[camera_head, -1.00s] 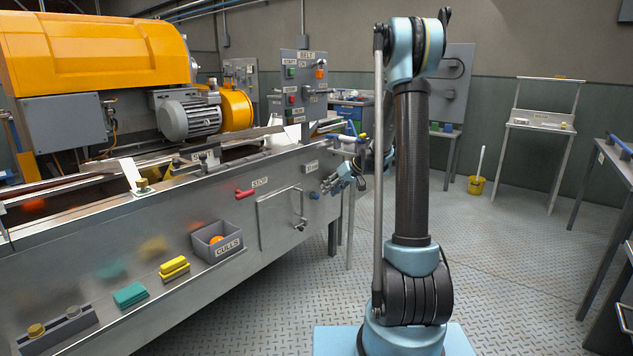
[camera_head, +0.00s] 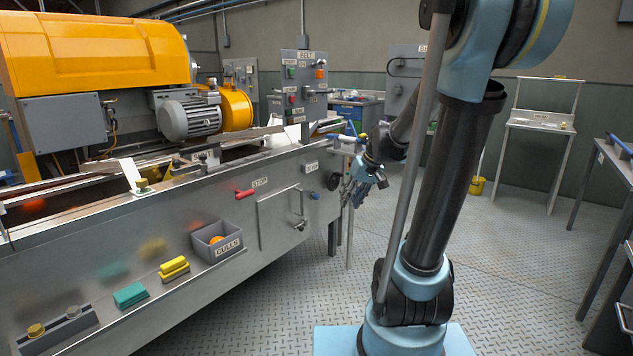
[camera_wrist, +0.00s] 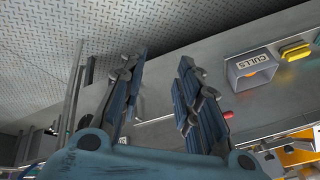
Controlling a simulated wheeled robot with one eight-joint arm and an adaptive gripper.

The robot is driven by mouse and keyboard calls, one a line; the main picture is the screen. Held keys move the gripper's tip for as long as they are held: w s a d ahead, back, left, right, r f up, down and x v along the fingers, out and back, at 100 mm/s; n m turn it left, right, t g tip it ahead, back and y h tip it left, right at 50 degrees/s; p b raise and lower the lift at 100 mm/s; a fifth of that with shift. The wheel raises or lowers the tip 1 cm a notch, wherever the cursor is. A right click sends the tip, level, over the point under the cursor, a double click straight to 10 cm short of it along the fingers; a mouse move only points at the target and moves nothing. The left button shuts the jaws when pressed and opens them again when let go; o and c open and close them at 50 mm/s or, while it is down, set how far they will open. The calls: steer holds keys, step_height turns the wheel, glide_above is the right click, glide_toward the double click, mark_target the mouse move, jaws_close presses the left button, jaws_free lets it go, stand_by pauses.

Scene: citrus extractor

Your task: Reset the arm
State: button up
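My arm stands at the right of the head view on its light-blue base, its dark column leaning to the right. My gripper (camera_head: 357,188) hangs beside the right end of the extractor bench (camera_head: 274,235). In the wrist view my gripper (camera_wrist: 160,64) has its two dark blue fingers spread apart with nothing between them. The fingers point toward the bench side and floor. Whether any part of the gripper touches the bench cannot be told.
The CULLS bin (camera_head: 217,242) with an orange fruit in it, the yellow sponge (camera_head: 174,268) and the red STOP handle (camera_head: 244,194) are on the bench front. The floor (camera_head: 510,260) right of my arm is clear. A yellow bucket (camera_head: 477,186) stands behind.

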steer(key=s+d+f+m+h, duration=0.1)
steer(key=s+d+f+h, duration=0.1)
steer(key=s, duration=0.9)
steer(key=s+d+f+m+g+h, duration=0.1)
steer(key=s+d+f, duration=0.4)
steer(key=s, duration=0.7)
steer(key=shift+s+d+f+m+h, duration=0.25)
steer(key=shift+s+d+m+h, duration=0.1)
steer(key=shift+m+h, duration=0.15)
steer(key=shift+w, duration=0.1)
steer(key=shift+w+f, duration=0.2)
steer(key=shift+w, duration=0.25)
